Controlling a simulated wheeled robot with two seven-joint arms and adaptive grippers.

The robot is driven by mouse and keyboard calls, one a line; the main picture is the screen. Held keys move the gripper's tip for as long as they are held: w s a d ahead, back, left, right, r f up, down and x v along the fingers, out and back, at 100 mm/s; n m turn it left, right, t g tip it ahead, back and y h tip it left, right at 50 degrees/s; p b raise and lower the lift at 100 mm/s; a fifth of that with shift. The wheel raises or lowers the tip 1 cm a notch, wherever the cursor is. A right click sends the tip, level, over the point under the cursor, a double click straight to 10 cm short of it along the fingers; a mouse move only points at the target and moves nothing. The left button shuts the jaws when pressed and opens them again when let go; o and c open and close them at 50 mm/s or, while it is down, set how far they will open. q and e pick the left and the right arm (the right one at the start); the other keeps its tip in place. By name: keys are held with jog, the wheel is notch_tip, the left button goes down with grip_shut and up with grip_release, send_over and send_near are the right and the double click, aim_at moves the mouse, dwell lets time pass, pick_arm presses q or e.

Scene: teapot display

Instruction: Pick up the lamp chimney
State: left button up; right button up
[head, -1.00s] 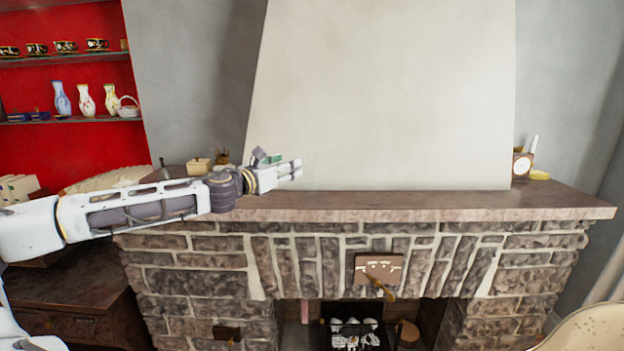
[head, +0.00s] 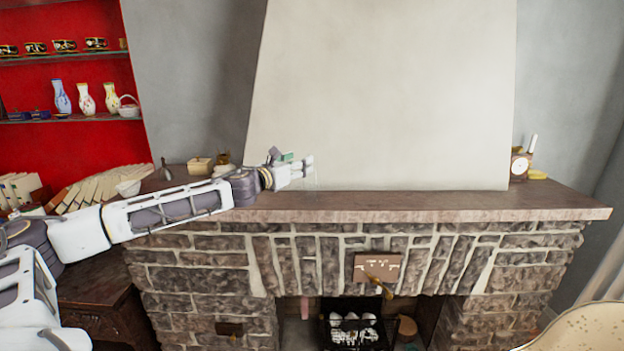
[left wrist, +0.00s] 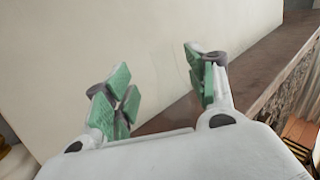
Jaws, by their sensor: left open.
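The lamp chimney seems to be a very faint, clear glass outline (head: 313,180) standing on the mantel shelf just past my left gripper's fingertips; its edges are hard to make out against the pale wall. In the left wrist view I see only a faint trace of it beyond the fingers. My left gripper (head: 303,166) is above the mantel, reaching in from the left. The left wrist view shows its green-padded fingers (left wrist: 158,82) spread wide with nothing gripped between them. My right gripper is not in view.
The brown mantel shelf (head: 430,202) runs under the pale chimney breast (head: 390,90), mostly bare. A clock (head: 520,166) stands at its right end and a cream box (head: 200,165) at its left. A wooden plaque (head: 376,266) is on the stone front. Shelves with vases (head: 87,99) are at left.

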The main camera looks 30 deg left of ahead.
aim_at(308, 177)
pick_arm(q)
jog(key=shift+w+d+p, duration=0.1)
jog(key=shift+w+p, duration=0.35)
jog(key=shift+w, duration=0.6)
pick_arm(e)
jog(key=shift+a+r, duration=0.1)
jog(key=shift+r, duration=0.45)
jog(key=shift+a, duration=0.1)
pick_arm(q)
jog(key=shift+w+d+p, duration=0.15)
jog(key=shift+w+p, duration=0.2)
jog(key=shift+w, duration=0.4)
jog(key=shift+w+d+p, duration=0.1)
jog(key=shift+w+p, duration=0.2)
jog(key=shift+w, duration=0.4)
jog(key=shift+w+p, duration=0.35)
jog(key=shift+w, duration=0.8)
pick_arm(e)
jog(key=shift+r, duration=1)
pick_arm(q)
jog(key=shift+f, duration=0.1)
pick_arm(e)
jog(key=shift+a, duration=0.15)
pick_arm(q)
jog(key=c, duration=1)
grip_shut()
